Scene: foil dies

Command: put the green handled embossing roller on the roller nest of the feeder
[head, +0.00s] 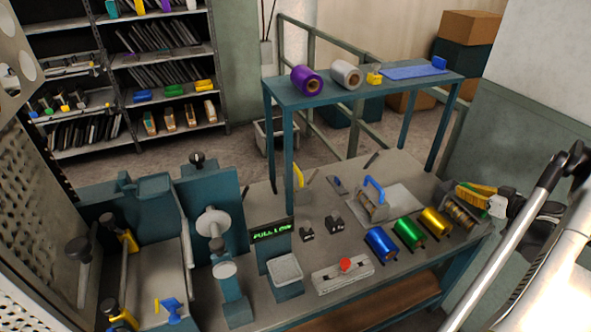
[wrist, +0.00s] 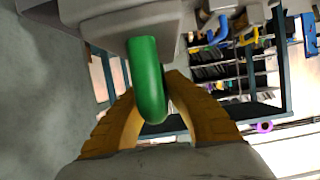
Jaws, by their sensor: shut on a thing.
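The green handled embossing roller shows at the right end of the bench in the head view, its ribbed brass-coloured drum (head: 461,214) low beside my gripper (head: 474,195). In the wrist view its green handle (wrist: 147,85) passes between the yellow fingers of my gripper (wrist: 150,115), which are shut on it. A grey block lies beyond the handle there. In the head view I cannot tell whether the drum touches the bench. The teal feeder with a green-lit display (head: 271,232) stands to the left. I cannot make out for sure which part is the roller nest.
Blue (head: 380,243), green (head: 409,233) and gold (head: 436,222) foil rolls lie left of my gripper. A blue-handled roller (head: 375,198) stands on a pale plate behind them. A raised teal shelf (head: 330,91) with purple and white rolls stands over the bench's back.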

